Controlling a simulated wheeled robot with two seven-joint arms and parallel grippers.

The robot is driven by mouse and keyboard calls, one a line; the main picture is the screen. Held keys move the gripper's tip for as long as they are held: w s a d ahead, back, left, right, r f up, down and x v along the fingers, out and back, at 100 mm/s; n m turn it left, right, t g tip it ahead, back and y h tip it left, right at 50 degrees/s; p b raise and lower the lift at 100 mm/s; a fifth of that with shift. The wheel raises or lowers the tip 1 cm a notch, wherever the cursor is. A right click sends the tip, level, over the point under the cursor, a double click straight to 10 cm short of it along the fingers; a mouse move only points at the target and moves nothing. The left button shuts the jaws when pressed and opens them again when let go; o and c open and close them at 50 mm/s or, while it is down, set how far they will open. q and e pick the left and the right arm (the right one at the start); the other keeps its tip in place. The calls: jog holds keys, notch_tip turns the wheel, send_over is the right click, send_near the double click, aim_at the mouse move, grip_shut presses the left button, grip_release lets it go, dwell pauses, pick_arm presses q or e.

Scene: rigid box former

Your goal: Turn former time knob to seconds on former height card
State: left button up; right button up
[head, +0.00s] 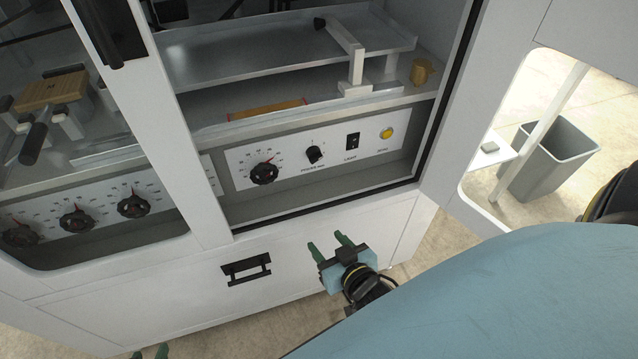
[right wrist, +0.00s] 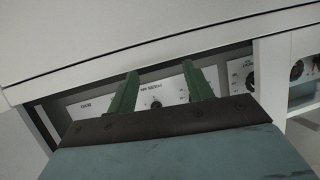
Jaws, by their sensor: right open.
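A white control panel (head: 240,165) in the open right bay carries a black dial knob (head: 264,172) with a red mark and a printed scale. Right of it are a smaller black selector knob (head: 314,154), a light switch (head: 352,141) and a yellow button (head: 386,133). I cannot read which knob is the time knob, and I cannot make out a height card. My right gripper (head: 328,243) is open and empty, below and in front of the panel; its fingers (right wrist: 160,68) overlap the panel in the wrist view. My left gripper (head: 150,353) shows only two separated green fingertips at the bottom edge.
More dials (head: 75,220) sit on the left panel behind a frame. A metal shelf (head: 290,45) and a gold cylinder (head: 422,70) are above the right panel. A black drawer handle (head: 247,269) is below. A grey bin (head: 550,160) stands on the floor at right.

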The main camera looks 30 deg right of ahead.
aim_at(318, 160)
jog(key=w+d+r+m+t+h+b, duration=0.1)
jog(key=d+r+t+b, duration=0.15)
jog(key=r, duration=0.25)
jog(key=d+r+t+h+b, duration=0.1)
jog(key=d+r+t+b, duration=0.15)
jog(key=r, duration=0.35)
jog(key=shift+g, duration=0.5)
jog(key=w+b, duration=0.1)
jog(key=w, duration=0.3)
jog(key=w+b, duration=0.1)
jog(key=w, duration=0.2)
jog(key=w+d, duration=0.1)
jog(key=w, duration=0.3)
jog(key=shift+w+f+b, duration=0.25)
jog(key=shift+w+b, duration=0.05)
jog(key=shift+b, duration=0.1)
pick_arm(q)
jog(key=w+d+r+t+h, duration=0.1)
jog(key=r+t, duration=0.4)
jog(key=r, duration=0.5)
jog(key=w+d+r+t+h, duration=0.2)
jog(key=r+t, duration=0.2)
jog(key=r, duration=0.5)
jog(key=shift+r+t, duration=0.35)
jog(key=shift+t, duration=0.05)
pick_arm(e)
jog(key=shift+w+d, duration=0.1)
jog(key=shift+w, duration=0.45)
